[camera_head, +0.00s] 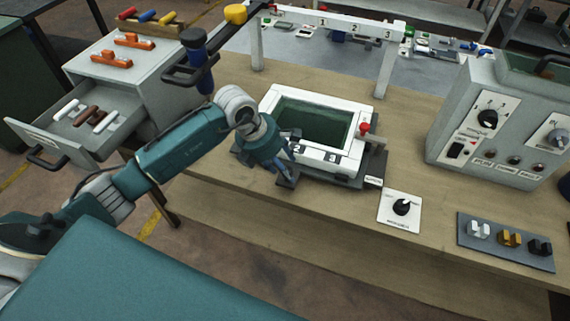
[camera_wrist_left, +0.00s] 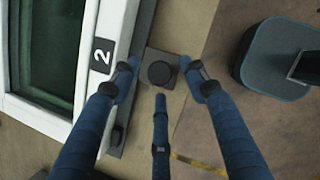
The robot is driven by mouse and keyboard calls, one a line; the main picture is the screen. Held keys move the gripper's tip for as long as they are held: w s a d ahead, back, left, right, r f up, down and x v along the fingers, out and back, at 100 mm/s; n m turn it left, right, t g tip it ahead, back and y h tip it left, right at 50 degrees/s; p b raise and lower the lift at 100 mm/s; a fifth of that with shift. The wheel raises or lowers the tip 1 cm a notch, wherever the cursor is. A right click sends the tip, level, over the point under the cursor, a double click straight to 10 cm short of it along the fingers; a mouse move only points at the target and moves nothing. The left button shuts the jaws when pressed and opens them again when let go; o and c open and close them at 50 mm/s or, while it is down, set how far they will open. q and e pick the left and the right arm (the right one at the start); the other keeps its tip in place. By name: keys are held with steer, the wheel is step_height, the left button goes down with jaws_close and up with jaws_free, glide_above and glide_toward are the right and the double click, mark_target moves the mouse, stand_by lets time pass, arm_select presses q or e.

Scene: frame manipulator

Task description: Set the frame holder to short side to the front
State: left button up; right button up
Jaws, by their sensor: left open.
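The frame holder is a dark grey base (camera_head: 373,166) on the wooden bench, carrying a white rectangular frame (camera_head: 362,110) with a dark green middle. Its front side bears the labels 2 and 3, and a red knob (camera_head: 364,128) stands at its right. My left gripper (camera_head: 287,167) is at the holder's front left corner. In the left wrist view, its open fingers (camera_wrist_left: 160,82) are around a black round knob (camera_wrist_left: 160,73) on a small grey plate beside the white frame (camera_wrist_left: 100,85). I cannot tell whether they touch it. My right gripper is out of view.
A dial plate (camera_head: 399,212) lies right of the holder, with a tray of clamps (camera_head: 505,243) further right. A grey control box (camera_head: 487,125) stands at the right. A white rack (camera_head: 322,24) stands behind. An open drawer (camera_head: 78,128) is at the left.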

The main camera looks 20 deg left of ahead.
arm_select(q)
steer(key=shift+x, duration=0.75)
jaws_close()
